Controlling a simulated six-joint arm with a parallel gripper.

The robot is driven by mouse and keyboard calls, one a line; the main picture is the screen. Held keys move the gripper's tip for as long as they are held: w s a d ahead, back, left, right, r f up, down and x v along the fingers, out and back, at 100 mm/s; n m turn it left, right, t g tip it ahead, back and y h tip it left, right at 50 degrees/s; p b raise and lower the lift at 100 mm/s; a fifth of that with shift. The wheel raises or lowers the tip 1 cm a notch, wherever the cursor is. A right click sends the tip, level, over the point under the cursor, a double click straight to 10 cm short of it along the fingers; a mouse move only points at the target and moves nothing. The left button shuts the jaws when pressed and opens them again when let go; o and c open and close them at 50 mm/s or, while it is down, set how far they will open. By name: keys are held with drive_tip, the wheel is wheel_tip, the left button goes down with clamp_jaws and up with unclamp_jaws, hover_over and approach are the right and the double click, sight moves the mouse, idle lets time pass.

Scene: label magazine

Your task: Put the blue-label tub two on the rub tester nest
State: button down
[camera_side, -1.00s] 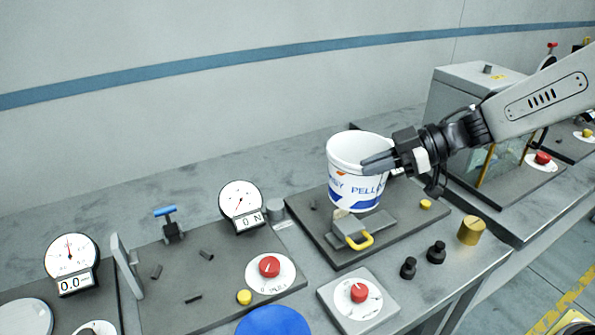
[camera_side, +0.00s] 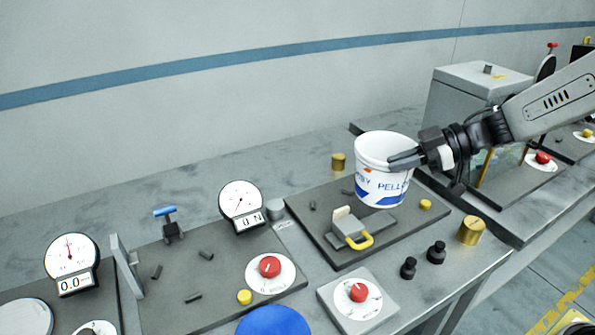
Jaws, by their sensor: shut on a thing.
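A white tub with a blue label (camera_side: 383,181) is held upright by my gripper (camera_side: 405,160) at its right side, near the rim. The gripper is shut on the tub wall, and one finger shows across the outside. The tub hangs over the right rear part of a dark base plate (camera_side: 316,230). On this plate is a grey block with a yellow handle (camera_side: 359,240), in front of and left of the tub. I cannot tell which part is the rub tester nest, or how far the tub's base is above the plate.
A brass cylinder (camera_side: 338,161) stands behind the plate, and another (camera_side: 471,230) at the front right. Two black knobs (camera_side: 437,252) and a red dial box (camera_side: 359,296) stand in front. A gauge station (camera_side: 240,205) is at left, a grey cabinet (camera_side: 470,95) behind right.

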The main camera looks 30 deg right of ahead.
sight(357, 163)
drive_tip(key=w+f, duration=0.1)
drive_tip(key=w, duration=0.1)
drive_tip(key=w+f, duration=0.1)
drive_tip(key=w, duration=0.2)
drive_tip(key=w+a+f, duration=0.1)
drive_tip(key=w, duration=0.1)
drive_tip(key=shift+w+f, duration=0.2)
drive_tip(key=shift+f, duration=0.05)
drive_tip(key=w+f, duration=0.4)
drive_tip(key=f, duration=0.1)
drive_tip(key=shift+a, duration=0.2)
drive_tip(key=shift+w, duration=0.1)
drive_tip(key=shift+w+f, duration=0.15)
drive_tip(key=shift+f, duration=0.8)
drive_tip(key=shift+w+f, duration=0.1)
drive_tip(key=shift+f, duration=0.8)
drive_tip(key=c, duration=0.8)
unclamp_jaws()
drive_tip(key=shift+f, duration=0.1)
